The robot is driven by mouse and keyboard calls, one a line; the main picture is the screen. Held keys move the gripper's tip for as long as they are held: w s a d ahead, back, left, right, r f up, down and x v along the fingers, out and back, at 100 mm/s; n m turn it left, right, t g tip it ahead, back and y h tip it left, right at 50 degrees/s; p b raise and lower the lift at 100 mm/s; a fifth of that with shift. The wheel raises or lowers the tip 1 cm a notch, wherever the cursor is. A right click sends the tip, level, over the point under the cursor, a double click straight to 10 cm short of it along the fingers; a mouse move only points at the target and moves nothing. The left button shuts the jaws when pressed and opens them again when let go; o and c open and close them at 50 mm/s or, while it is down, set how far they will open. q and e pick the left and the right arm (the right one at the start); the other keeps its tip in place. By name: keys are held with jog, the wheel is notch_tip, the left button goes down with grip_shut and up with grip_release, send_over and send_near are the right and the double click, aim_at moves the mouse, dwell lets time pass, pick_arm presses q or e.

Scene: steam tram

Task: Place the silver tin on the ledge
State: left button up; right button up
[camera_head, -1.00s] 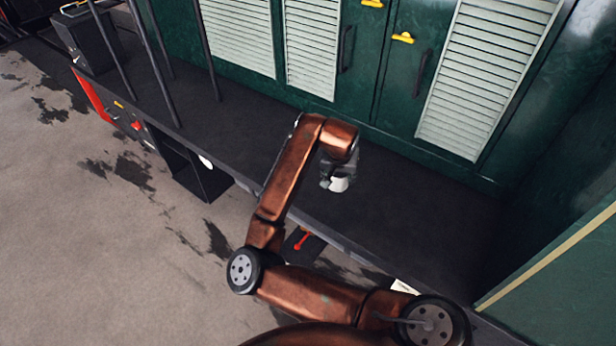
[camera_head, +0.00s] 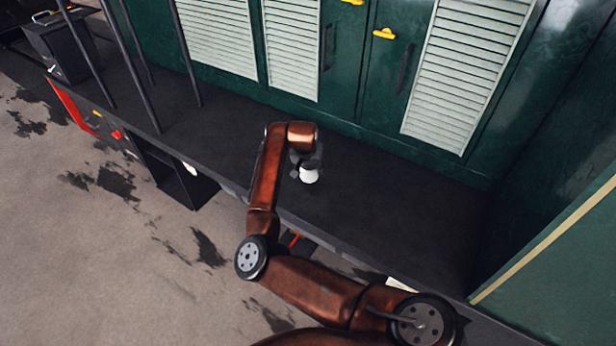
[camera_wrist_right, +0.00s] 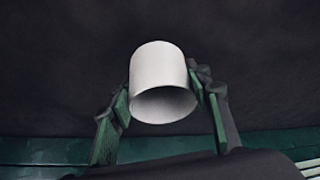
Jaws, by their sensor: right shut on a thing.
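The silver tin (camera_wrist_right: 158,70) is a plain pale cylinder between the two fingers of my right gripper (camera_wrist_right: 165,98) in the right wrist view. The fingers are shut on it from both sides. In the head view the tin (camera_head: 309,175) shows as a small white shape below my right gripper (camera_head: 303,166), which is partly hidden by its own wrist. The dark ledge (camera_head: 390,190) runs along the green wall under the tin. Whether the tin touches the ledge I cannot tell. My left gripper is not in view.
Green cabinet doors with pale louvres (camera_head: 470,70) and yellow latches (camera_head: 384,33) stand behind the ledge. Dark poles (camera_head: 130,65) and a dark box (camera_head: 62,45) are at the left. A green panel (camera_head: 560,255) closes the right end. The ledge right of the tin is clear.

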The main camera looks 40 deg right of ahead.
aim_at(309, 176)
jog(key=shift+w+f, duration=0.3)
jog(key=shift+f, duration=0.25)
notch_tip(309, 176, down, 3)
jog(key=shift+r, duration=0.25)
jog(key=o, duration=1.2)
jog(key=shift+c, duration=0.2)
